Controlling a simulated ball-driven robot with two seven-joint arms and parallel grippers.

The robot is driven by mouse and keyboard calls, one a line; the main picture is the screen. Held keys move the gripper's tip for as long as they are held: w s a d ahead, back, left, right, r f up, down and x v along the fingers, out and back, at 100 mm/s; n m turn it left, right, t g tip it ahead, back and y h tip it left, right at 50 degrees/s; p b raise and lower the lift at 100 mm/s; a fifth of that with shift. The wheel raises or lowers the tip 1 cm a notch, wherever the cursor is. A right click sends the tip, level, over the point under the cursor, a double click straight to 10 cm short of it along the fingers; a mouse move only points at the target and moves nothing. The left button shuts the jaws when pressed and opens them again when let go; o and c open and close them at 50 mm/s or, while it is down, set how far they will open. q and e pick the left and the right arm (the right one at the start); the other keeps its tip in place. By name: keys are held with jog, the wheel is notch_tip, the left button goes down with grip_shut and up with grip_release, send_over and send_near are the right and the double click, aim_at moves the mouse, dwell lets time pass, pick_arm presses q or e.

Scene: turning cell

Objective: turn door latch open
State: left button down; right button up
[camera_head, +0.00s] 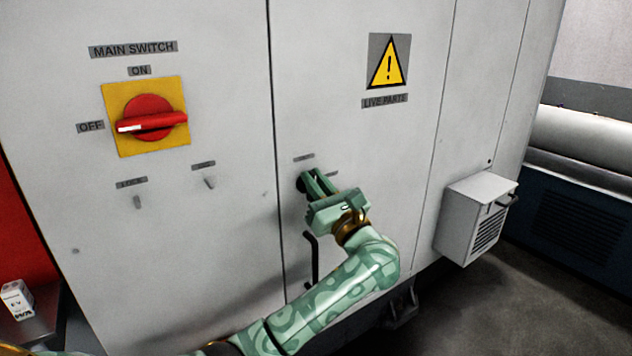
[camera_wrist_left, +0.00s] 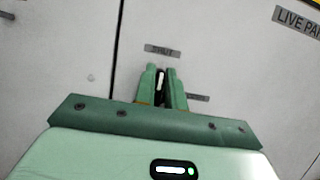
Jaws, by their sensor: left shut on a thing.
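My left gripper (camera_head: 313,184) is at the cabinet door (camera_head: 350,140), with its fingers shut on the small dark door latch (camera_head: 300,184). In the left wrist view the latch (camera_wrist_left: 160,77) shows between the two green fingertips (camera_wrist_left: 160,74), with a white mark that is near upright, towards the label SHUT (camera_wrist_left: 163,50) above it. A second small label (camera_wrist_left: 197,98) is right of the fingers, partly hidden and unreadable. Most of the latch is hidden by the fingers. My right gripper is not in view.
A black bar handle (camera_head: 312,262) is on the door below the latch, partly behind my left arm. A red main switch (camera_head: 150,120) on a yellow plate points to OFF. A grey vented box (camera_head: 474,217) juts out at the right. A small white carton (camera_head: 17,299) stands at the lower left.

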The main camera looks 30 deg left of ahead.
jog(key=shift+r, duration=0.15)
